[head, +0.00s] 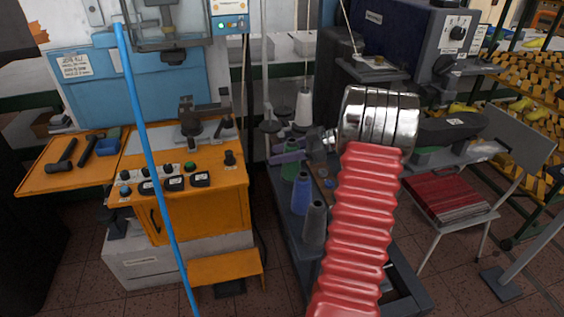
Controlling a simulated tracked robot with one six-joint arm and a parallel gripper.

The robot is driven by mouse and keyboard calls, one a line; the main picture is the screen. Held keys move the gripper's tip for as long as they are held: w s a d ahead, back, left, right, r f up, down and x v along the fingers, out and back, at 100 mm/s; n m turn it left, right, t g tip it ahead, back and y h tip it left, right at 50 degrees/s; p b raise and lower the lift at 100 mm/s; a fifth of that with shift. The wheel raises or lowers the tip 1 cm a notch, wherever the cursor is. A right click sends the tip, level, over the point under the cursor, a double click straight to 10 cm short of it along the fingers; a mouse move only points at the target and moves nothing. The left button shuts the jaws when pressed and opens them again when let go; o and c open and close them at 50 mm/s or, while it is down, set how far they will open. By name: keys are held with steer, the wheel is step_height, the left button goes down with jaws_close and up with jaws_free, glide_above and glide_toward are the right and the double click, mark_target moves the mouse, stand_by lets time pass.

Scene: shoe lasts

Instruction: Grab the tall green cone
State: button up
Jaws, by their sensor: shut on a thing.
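My arm, with its ribbed red sleeve and shiny metal wrist, rises in front of the cone rack (290,235) in the head view. The wrist hides my gripper's jaws and whatever is between them. A small metal part shows at the wrist's left edge, but I cannot tell what it belongs to. A dark green cone (290,170) shows partly, between a purple cone (290,147) and a blue cone (302,194). A grey cone (314,225) stands nearer, close to the red sleeve. Another green patch shows right of the wrist; I cannot tell what it is.
A white cone (304,108) stands behind the rack. An orange bench (220,192) with knobs and tools is at left, crossed by a blue pole (150,150). A chair (452,204) with a red seat stands at right. Bare tiled floor shows in front.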

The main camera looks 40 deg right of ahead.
step_height(320, 180, up, 9)
steer(key=s+d, duration=1.1)
steer(key=s, duration=0.3)
steer(key=shift+f, duration=0.35)
